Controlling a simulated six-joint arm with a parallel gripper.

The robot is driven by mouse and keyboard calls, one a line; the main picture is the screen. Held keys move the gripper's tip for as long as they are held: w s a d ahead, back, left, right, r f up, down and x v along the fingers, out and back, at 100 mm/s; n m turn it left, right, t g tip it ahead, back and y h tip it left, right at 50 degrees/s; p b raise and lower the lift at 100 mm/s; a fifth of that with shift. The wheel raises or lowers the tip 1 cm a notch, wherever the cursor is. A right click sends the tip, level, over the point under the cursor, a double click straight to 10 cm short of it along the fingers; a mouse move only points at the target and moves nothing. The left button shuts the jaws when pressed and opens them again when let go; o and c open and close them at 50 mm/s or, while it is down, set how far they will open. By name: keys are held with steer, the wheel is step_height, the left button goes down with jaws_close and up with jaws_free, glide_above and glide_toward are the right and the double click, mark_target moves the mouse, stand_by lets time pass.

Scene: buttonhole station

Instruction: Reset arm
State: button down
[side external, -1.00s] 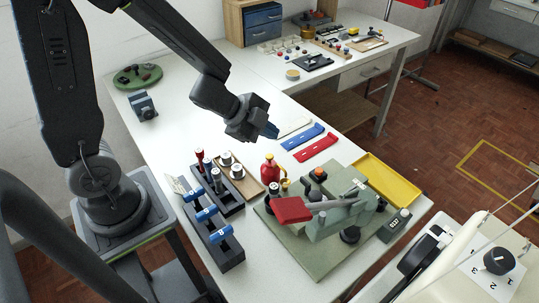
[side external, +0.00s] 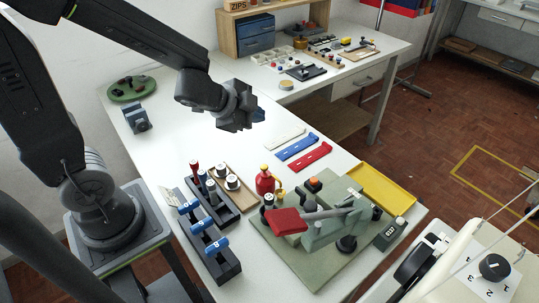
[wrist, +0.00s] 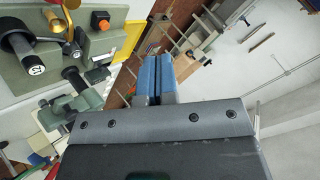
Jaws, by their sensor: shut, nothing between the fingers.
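My gripper (side external: 258,114) hangs in the air above the white table (side external: 190,130), behind the tool racks and left of the flat coloured pieces. It is away from everything on the table. In the wrist view its two blue fingers (wrist: 157,78) lie side by side, shut with nothing between them. The green buttonhole machine (side external: 325,225) with its red pad (side external: 285,222) stands on a green base at the front right. Part of the machine also shows at the upper left of the wrist view (wrist: 60,60).
Racks with blue-handled tools (side external: 205,235) and red-handled tools (side external: 205,190) stand at the front left. Open table surrounds the space under my gripper.

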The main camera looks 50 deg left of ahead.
steer(key=s+d+r+n+g, duration=0.1)
steer(key=s+r+n+g, duration=0.1)
steer(key=s+r+n, duration=0.2)
steer(key=s+d+r+n+g, duration=0.2)
steer(key=s+r+n, duration=0.3)
steer(key=s, duration=0.6)
steer(key=shift+s+n, duration=0.2)
steer(key=shift+n, duration=0.2)
